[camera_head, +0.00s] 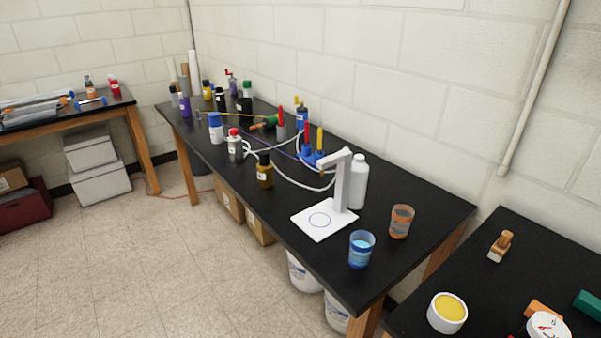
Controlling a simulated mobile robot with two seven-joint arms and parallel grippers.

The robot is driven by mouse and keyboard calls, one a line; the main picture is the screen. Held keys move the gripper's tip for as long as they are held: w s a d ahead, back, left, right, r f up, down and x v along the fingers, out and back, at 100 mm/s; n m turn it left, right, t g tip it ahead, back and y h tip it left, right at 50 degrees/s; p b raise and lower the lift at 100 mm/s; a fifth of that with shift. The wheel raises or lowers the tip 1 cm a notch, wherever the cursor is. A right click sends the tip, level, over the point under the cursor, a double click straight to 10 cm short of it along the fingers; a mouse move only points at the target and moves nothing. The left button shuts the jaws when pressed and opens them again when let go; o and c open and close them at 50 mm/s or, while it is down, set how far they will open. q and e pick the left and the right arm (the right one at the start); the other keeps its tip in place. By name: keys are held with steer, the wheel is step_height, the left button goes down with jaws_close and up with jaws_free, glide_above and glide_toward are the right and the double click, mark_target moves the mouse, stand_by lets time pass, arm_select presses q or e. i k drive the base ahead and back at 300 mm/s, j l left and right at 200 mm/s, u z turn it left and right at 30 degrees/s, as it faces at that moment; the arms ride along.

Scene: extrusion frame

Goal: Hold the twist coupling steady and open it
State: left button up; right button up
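I cannot make out a twist coupling or an extrusion frame in the head view. Neither of my grippers shows, and no part of my arms can be made out. On the long black bench (400,215), a white stand with an upright arm (343,183) rises from a square base with a circle on it. A pale cable curls behind it. None of these things is clearly a coupling.
A blue cup (361,250) and an orange-banded cup (400,221) stand near the bench's front end. Several bottles crowd its far half. A nearer black table (480,270) holds a yellow-filled tub (447,312). Open floor (170,270) lies to the left.

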mark_target(265, 174)
steer(key=j+z, duration=0.3)
steer(key=i+j+z, duration=0.1)
steer(key=j+z, duration=0.25)
steer(key=j, duration=0.2)
steer(key=k+j+z, duration=0.1)
steer(key=j+z, duration=0.15)
steer(key=j, duration=1.3)
steer(key=k+j, duration=0.1)
steer(key=j, duration=0.55)
steer(key=j+z, duration=0.1)
steer(key=j, duration=0.5)
steer(key=k, duration=0.05)
